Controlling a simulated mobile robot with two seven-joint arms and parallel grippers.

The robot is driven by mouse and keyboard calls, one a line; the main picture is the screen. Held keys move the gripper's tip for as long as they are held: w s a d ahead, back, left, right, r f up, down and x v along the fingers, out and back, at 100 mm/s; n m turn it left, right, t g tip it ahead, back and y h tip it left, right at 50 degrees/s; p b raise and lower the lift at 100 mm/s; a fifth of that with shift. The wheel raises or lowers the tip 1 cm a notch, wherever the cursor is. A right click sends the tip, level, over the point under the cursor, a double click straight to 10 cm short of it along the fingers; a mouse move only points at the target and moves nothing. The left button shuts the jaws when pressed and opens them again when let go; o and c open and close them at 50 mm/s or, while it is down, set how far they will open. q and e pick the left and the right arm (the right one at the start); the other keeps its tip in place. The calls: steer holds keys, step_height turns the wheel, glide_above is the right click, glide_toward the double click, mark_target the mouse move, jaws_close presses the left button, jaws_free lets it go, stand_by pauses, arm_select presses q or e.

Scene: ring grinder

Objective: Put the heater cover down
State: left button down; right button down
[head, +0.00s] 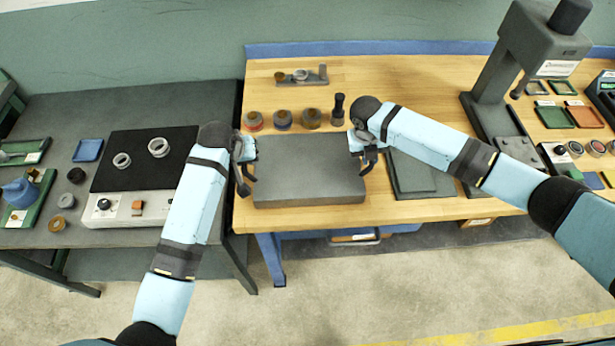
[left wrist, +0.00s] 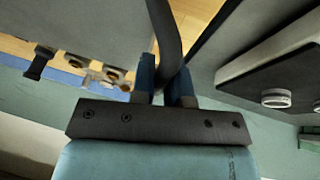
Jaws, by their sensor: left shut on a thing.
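The heater cover (head: 310,172) is a wide grey box on or just above the wooden bench; I cannot tell whether it touches the wood. My left gripper (head: 246,170) is at its left end, shut on the cover's dark curved handle, which shows between the fingers (left wrist: 165,85) in the left wrist view (left wrist: 166,35). My right gripper (head: 366,160) is at the cover's right end by a dark handle; its grip is too small to tell. The heater (head: 120,208) stands uncovered on the left table, with two metal rings on its black plate.
Several small round pots (head: 283,119) and a dark upright tool (head: 339,108) stand behind the cover. A grey flat slab (head: 420,180) lies close to its right. A press (head: 490,110) stands farther right. The bench's front edge (head: 330,219) is near the cover.

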arm_select(q)
steer(key=shift+f, duration=0.45)
arm_select(e)
steer(key=shift+f, duration=0.5)
arm_select(q)
steer(key=c, duration=1.6)
jaws_free()
steer(key=shift+f+b, duration=0.15)
steer(key=shift+b, duration=0.25)
arm_select(e)
steer(key=c, duration=1.6)
jaws_free()
steer(key=shift+f, duration=0.1)
arm_select(q)
steer(key=o, duration=0.5)
arm_select(e)
steer(key=o, duration=0.5)
arm_select(q)
steer(key=shift+r, duration=0.25)
arm_select(e)
steer(key=shift+r, duration=0.2)
arm_select(q)
steer(key=v, duration=0.8)
arm_select(e)
steer(key=v, duration=1.2)
